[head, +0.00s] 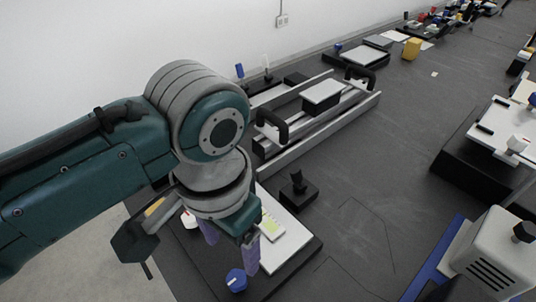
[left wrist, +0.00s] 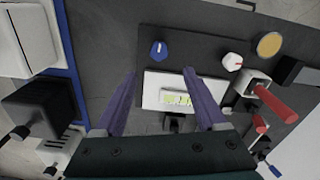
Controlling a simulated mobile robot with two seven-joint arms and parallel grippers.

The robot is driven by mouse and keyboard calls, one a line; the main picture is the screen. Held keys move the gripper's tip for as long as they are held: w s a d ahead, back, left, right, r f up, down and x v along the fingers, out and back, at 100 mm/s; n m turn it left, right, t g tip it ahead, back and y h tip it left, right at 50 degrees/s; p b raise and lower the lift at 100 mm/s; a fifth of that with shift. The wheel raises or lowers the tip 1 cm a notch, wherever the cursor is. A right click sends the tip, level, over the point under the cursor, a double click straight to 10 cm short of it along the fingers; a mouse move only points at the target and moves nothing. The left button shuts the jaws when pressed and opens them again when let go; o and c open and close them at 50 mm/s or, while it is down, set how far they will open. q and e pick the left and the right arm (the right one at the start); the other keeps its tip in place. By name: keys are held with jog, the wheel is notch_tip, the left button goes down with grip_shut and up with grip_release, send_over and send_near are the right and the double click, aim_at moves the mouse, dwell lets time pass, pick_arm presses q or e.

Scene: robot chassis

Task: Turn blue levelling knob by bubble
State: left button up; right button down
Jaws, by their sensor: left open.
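The blue knob (head: 236,280) with a white mark stands on a dark base at the lower middle of the head view. It also shows in the left wrist view (left wrist: 158,49), ahead of the fingertips. The yellow-green bubble level (head: 270,227) sits on a white plate behind the knob; it appears between the fingers in the left wrist view (left wrist: 178,98). My left gripper (head: 230,256) has purple fingers spread apart and pointing down, with nothing between the tips. The fingers are close to the knob; contact cannot be told. My right gripper is out of view.
A white knob (left wrist: 232,61) and a red-handled part (left wrist: 275,103) stand beside the level. A small black block (head: 298,190) and a rail device with black handles (head: 320,120) lie behind. A white box (head: 500,252) is at right. Bare dark table lies between.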

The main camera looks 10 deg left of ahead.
aim_at(237, 277)
pick_arm(q)
jog(key=f+b, duration=0.1)
jog(key=f, duration=0.2)
jog(key=f+b, duration=0.1)
jog(key=f, duration=0.1)
jog(key=f+b, duration=0.1)
jog(key=f, duration=0.2)
jog(key=shift+s+f, duration=0.25)
jog(key=shift+f, duration=0.5)
grip_shut()
